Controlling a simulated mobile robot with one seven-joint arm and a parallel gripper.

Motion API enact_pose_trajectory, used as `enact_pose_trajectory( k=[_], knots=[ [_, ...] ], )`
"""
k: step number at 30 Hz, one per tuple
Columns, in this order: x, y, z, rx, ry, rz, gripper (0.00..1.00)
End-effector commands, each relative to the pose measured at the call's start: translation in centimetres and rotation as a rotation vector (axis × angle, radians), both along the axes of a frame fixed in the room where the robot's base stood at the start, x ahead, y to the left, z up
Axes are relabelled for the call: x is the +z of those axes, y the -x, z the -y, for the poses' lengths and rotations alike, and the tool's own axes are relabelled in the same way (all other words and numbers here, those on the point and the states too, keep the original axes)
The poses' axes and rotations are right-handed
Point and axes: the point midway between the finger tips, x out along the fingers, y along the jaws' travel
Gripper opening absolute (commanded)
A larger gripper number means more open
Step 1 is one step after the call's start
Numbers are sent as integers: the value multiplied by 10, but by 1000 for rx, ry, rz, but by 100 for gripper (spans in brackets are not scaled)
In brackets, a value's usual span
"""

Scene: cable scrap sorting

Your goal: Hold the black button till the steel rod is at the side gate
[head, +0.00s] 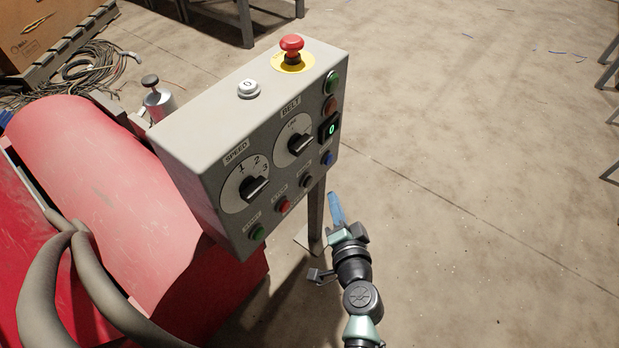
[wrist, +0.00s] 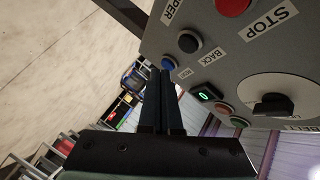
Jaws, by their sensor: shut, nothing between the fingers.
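The black button (head: 306,181) is in the lower row on the front of the grey control box, between the red STOP button and the blue button. In the wrist view the black button (wrist: 188,43) is next to the label BACK, uncovered by my fingers. My gripper (head: 332,196) is shut and empty, in front of the box's lower right. In the wrist view its fingertips (wrist: 161,73) point toward the blue button (wrist: 168,63), right beside it in the picture; I cannot tell whether they touch it. I see neither the steel rod nor the side gate.
The control box (head: 183,145) also carries a red mushroom button (head: 291,45), a SPEED knob (head: 255,187), a BELT knob (head: 299,144) and a display (head: 331,129) reading 0. A red machine (head: 105,175) stands on the left. The floor to the right is mostly clear.

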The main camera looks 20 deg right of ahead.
Motion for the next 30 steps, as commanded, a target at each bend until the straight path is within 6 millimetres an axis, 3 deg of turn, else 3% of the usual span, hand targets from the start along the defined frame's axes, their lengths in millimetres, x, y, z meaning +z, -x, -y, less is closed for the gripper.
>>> enact_pose_trajectory(
  k=[10,30],
  knots=[
    [0,-25,-20,1,0,-1,0],
    [0,-27,-21,-1,0,1,0]
  ],
)
